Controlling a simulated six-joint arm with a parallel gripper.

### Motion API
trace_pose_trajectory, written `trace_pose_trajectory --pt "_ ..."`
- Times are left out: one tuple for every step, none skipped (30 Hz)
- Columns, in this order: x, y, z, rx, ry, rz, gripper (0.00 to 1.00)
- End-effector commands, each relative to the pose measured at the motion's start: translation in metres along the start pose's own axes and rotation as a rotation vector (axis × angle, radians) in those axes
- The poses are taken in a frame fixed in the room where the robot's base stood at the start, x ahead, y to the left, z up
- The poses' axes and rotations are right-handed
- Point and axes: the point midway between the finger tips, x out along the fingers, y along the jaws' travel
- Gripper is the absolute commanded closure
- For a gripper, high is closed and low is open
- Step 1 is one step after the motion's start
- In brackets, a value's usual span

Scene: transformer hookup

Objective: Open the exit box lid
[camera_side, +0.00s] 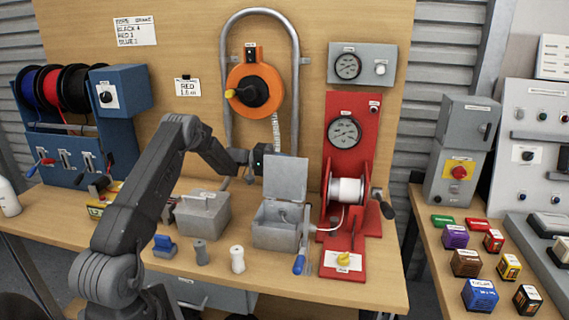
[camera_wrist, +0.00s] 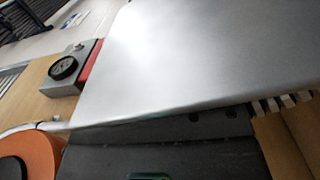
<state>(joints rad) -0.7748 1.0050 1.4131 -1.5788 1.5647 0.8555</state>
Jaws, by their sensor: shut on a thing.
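The exit box (camera_side: 274,233) is a small grey metal box on the bench, left of the red winding stand. Its lid (camera_side: 286,178) stands up, roughly upright above the back edge, and the box mouth is uncovered. A pale line from the white reel reaches its right side. My gripper (camera_side: 267,151) is at the top left of the raised lid, shut on its edge. In the wrist view the lid (camera_wrist: 200,62) fills much of the picture as a flat grey plate, its edge against my dark gripper (camera_wrist: 165,130). The gripped part itself is hidden.
A closed grey box (camera_side: 203,215) stands to the left. The red stand (camera_side: 345,256) with a white reel (camera_side: 346,191) is close on the right. A blue-handled tool (camera_side: 299,263) lies by the box's front right. An orange disc (camera_side: 254,86) hangs behind.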

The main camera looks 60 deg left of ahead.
Motion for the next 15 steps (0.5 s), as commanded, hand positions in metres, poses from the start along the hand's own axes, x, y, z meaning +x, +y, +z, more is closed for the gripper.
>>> trace_pose_trajectory --pt "0.0 0.001 0.005 0.038 0.001 -0.002 1.0" --pt "0.0 0.003 0.008 0.065 0.001 -0.002 1.0" --pt "0.0 0.004 0.011 0.097 0.001 -0.002 1.0" --pt "0.0 0.006 0.014 0.122 0.001 -0.002 1.0" --pt "-0.001 0.007 0.017 0.142 0.001 -0.002 1.0" --pt "-0.001 0.009 0.021 0.161 0.001 -0.003 1.0" --pt "-0.001 0.01 0.024 0.165 0.001 -0.003 1.0" --pt "-0.001 0.01 0.026 0.166 0.001 -0.003 1.0" --pt "-0.001 0.011 0.028 0.165 0.001 -0.003 1.0" --pt "-0.001 0.011 0.029 0.165 0.001 -0.003 1.0" --pt "-0.001 0.011 0.03 0.165 0.001 -0.003 1.0" --pt "-0.001 0.011 0.031 0.164 0.001 -0.003 1.0" --pt "-0.001 0.011 0.031 0.164 0.001 -0.003 1.0" --pt "-0.001 0.011 0.031 0.163 0.001 -0.003 1.0" --pt "-0.001 0.011 0.031 0.163 0.001 -0.003 1.0"
